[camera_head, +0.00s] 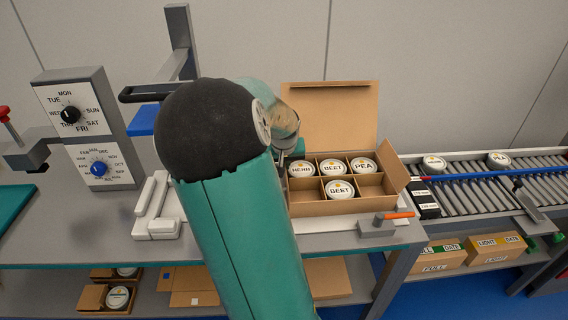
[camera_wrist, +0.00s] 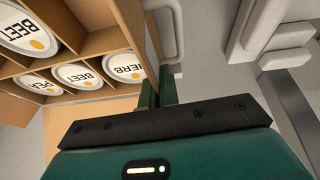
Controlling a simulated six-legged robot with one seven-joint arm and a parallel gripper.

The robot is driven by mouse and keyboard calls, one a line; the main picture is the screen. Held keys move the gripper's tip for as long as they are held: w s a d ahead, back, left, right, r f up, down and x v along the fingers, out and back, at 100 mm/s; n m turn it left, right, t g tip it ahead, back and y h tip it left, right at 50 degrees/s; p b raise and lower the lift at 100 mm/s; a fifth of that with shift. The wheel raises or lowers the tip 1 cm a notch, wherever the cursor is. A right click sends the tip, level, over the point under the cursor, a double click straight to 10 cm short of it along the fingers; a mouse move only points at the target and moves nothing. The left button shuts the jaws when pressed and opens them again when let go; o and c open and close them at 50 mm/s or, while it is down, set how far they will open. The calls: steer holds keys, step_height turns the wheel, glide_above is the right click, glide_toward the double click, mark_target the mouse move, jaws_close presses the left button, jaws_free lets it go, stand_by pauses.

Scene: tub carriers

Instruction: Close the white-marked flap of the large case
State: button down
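The large case (camera_head: 335,207) is an open brown cardboard box with compartments, standing on the bench. Its back flap (camera_head: 328,112) stands upright and its right flap (camera_head: 396,166) leans outward. My arm hides the left side in the head view. I make out no white mark on the flaps I see. My gripper (camera_wrist: 160,90) shows in the wrist view with its two green fingers together, apparently empty. The fingertips are beside the case's side edge (camera_wrist: 153,40); I cannot tell whether they touch it. In the head view my gripper is mostly hidden behind my arm.
Several tubs (camera_head: 338,190) labelled HERB, BEET and PEA sit in the case. A clamp with an orange handle (camera_head: 398,215) is in front. A roller conveyor (camera_head: 480,185) lies right. White blocks (camera_head: 158,205) and a dial panel (camera_head: 82,125) are left.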

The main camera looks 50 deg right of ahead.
mark_target(297, 177)
steer(key=t+y, duration=0.1)
steer(key=s+d+m+t+y, duration=0.1)
steer(key=t, duration=0.1)
steer(key=s+t+y, duration=0.1)
steer(key=t+y, duration=0.1)
steer(key=shift+d+f+m, duration=0.3)
steer(key=shift+d, duration=0.1)
steer(key=t+y, duration=0.1)
steer(key=f+t+y, duration=0.1)
steer(key=t, duration=0.1)
steer(key=m+t+y, duration=0.1)
steer(key=shift+s+d+f, duration=0.15)
steer(key=shift+s+d, duration=0.2)
steer(key=shift+s, duration=0.05)
steer(key=shift+t, duration=0.3)
steer(key=c, duration=1.6)
jaws_free()
steer(key=shift+c, duration=0.2)
steer(key=v, duration=1.3)
steer(key=shift+s+d, duration=0.2)
steer(key=shift+s, duration=0.15)
